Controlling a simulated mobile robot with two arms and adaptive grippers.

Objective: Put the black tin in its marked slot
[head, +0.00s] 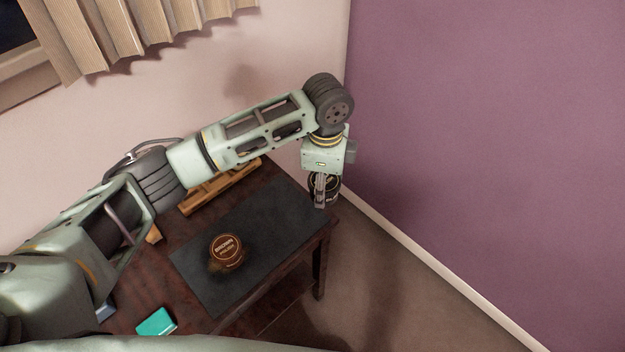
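My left gripper (321,192) points down over the far right corner of the table. It appears shut on the black tin (332,186), a dark round tin partly hidden behind a finger. Whether the tin touches the surface below, I cannot tell. A brown polish tin (226,252) with a lettered lid sits on the dark mat (275,225), with a dark smudge beside it. I cannot make out a marked slot. My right gripper is not in view.
The dark wooden table (135,287) stands near the pink and purple walls. A wooden rack (222,187) lies along its back edge, partly hidden by my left arm. A teal object (156,322) lies at the front left. Much of the mat is bare.

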